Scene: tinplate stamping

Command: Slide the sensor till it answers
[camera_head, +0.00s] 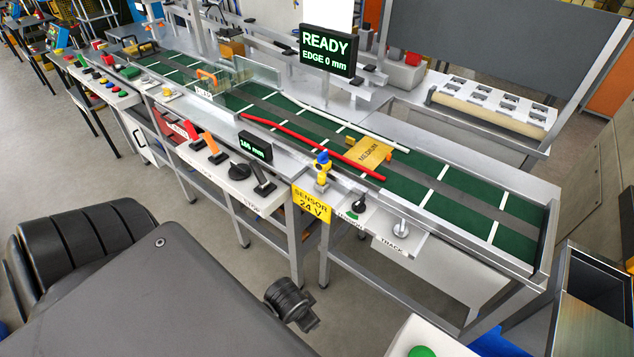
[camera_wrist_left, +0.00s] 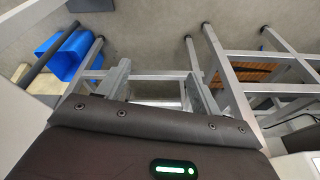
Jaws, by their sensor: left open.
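The sensor (camera_head: 322,168) is a small yellow body with a blue top, standing on a bracket at the near edge of the green conveyor (camera_head: 420,187). A yellow sign reading SENSOR 24 V (camera_head: 312,204) hangs below it. A yellow plate marked MEDIUM (camera_head: 371,152) lies on the belt right of the sensor, beside a red rail (camera_head: 310,146). A black display (camera_head: 328,50) reads READY, EDGE 0 mm in green. My left gripper (camera_wrist_left: 160,92) is open and empty in the left wrist view, above floor and table legs, away from the sensor. My right gripper is not in view.
A small display (camera_head: 255,147) seems to read 166 mm. Levers and a black knob (camera_head: 240,171) line the near panel. A switch (camera_head: 360,206) and a silver knob marked TRACK (camera_head: 401,227) sit right of the sensor. A white rail (camera_head: 345,121) runs along the belt's far side.

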